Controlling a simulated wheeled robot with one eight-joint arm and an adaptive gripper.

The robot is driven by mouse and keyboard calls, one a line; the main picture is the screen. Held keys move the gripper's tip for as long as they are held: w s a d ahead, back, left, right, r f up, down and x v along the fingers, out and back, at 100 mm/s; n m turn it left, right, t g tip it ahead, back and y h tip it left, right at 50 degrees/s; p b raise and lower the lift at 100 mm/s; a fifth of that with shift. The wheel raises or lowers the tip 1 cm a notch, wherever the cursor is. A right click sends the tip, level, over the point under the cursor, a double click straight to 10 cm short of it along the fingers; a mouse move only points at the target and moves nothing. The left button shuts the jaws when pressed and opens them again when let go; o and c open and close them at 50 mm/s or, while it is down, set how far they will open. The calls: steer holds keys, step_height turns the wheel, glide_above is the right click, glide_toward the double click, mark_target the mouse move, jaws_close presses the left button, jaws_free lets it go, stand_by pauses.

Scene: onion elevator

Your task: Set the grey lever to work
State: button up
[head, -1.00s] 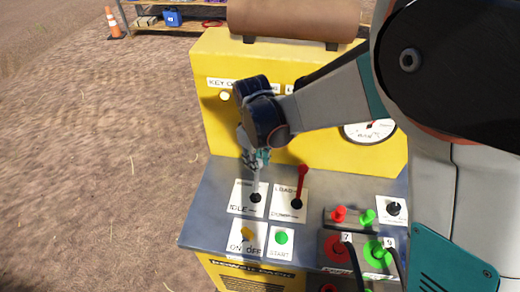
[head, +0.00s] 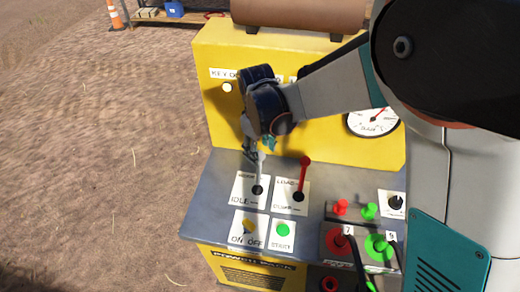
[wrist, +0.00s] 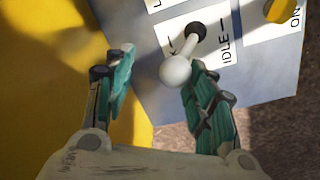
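The grey lever (head: 259,174) stands on a white plate marked IDLE on the sloped control panel (head: 205,210). In the wrist view its pale round knob (wrist: 175,71) lies between the fingertips of my gripper (wrist: 160,88). The fingers are open, with a clear gap on the left of the knob and the right finger close to it. I cannot tell whether the right finger touches it. In the head view my gripper (head: 255,150) is at the top of the lever and partly hides it.
The red lever (head: 303,178) stands just right of the grey one. A yellow switch (head: 249,227) and a green START button (head: 283,230) lie in front. The yellow panel back (head: 300,125) rises behind. Red and green knobs are at the right.

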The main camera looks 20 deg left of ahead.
steer(key=shift+s+r, duration=0.1)
steer(key=shift+s, duration=0.05)
stand_by(0.4)
step_height(320, 180, up, 12)
steer(key=shift+s, duration=0.25)
stand_by(0.4)
